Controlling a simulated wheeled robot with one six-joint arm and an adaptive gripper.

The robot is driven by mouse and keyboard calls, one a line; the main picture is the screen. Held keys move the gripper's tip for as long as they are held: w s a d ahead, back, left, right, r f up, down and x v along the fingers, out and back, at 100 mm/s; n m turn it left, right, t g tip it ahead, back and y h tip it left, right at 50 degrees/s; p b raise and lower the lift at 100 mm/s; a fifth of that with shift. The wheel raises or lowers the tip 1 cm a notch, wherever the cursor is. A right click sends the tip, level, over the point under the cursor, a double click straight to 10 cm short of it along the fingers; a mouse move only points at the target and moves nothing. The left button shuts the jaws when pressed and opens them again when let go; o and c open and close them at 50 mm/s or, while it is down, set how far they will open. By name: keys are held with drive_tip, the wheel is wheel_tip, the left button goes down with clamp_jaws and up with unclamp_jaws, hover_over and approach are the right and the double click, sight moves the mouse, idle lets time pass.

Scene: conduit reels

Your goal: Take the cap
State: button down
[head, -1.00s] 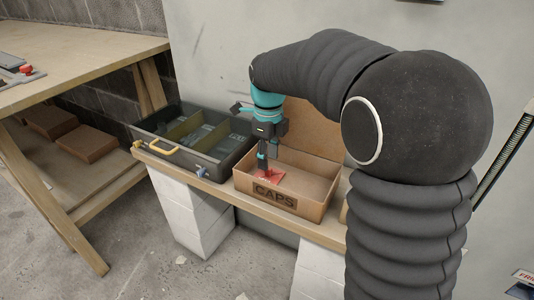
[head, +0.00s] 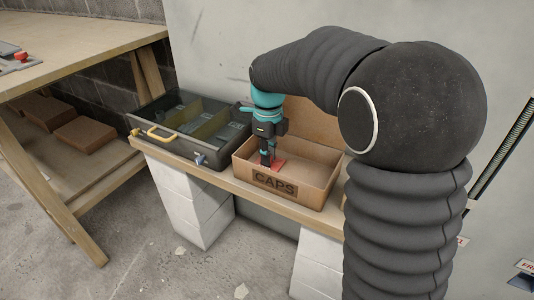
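An open cardboard box (head: 318,196) marked CAPS stands on the wooden bench. Inside it, at the left, lies a small red piece (head: 279,164), seemingly the cap, partly hidden by my gripper. My gripper (head: 267,163) points down into the left part of the box, right beside the red piece. The fingers are small and dark here, and I cannot tell whether they are open or shut, or whether they touch the red piece.
A dark divided case (head: 192,150) with a yellow handle stands left of the box on the bench (head: 220,180), which rests on white blocks (head: 195,205). A wooden table (head: 85,45) is at the far left, with brown boxes (head: 85,135) on its lower shelf. The right part of the cardboard box is empty.

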drive_tip(key=shift+s+r+p, duration=0.1)
drive_tip(key=shift+r+p, duration=0.95)
drive_tip(key=shift+p, duration=0.05)
idle(0.9)
